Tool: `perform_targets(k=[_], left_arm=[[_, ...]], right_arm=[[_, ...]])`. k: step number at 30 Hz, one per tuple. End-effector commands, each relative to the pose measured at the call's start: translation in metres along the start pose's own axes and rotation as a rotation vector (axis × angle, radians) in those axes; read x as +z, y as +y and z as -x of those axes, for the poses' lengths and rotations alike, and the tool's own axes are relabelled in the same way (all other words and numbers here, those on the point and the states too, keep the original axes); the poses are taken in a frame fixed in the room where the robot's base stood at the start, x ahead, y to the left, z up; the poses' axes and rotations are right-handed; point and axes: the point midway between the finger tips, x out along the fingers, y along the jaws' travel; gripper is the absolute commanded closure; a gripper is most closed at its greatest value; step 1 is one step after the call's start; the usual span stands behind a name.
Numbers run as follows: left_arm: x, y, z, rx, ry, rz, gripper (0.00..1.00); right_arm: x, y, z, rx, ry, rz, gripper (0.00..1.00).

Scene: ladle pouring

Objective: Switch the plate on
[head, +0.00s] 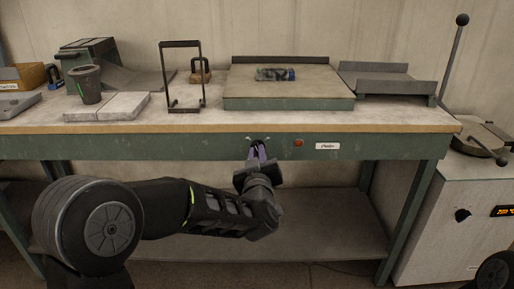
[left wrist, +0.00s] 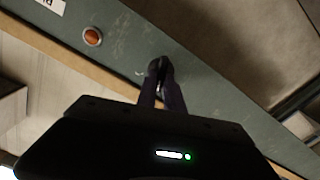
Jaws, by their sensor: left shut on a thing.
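The plate (head: 285,103) is a wide flat slab with a green front edge, on top of the bench. Below it, on the bench's green front rail, are an orange-red lamp (head: 299,143) and a white label (head: 327,146). My left gripper (head: 257,150) reaches up to the rail, left of the lamp. Its fingers are shut on a small dark knob, mostly hidden between them. In the left wrist view the fingertips (left wrist: 161,78) are at the rail, with the lamp (left wrist: 92,36) to their upper left. I cannot tell if the lamp is lit. My right gripper is out of view.
On the bench stand a grey cup (head: 88,85), a black wire frame (head: 182,76) and a grey tray (head: 388,82). A dark bundle (head: 275,74) lies on the plate. A light cabinet (head: 455,215) with a lever stands at right.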

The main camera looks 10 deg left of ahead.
Motion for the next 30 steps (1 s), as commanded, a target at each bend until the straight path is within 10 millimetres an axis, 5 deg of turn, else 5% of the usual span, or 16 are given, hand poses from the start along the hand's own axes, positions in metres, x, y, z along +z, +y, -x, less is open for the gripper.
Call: perform_targets(k=[30], left_arm=[[0.0,0.006,0.0,0.002,-0.002,-0.949,1.0]], right_arm=[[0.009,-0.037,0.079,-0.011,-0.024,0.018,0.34]])
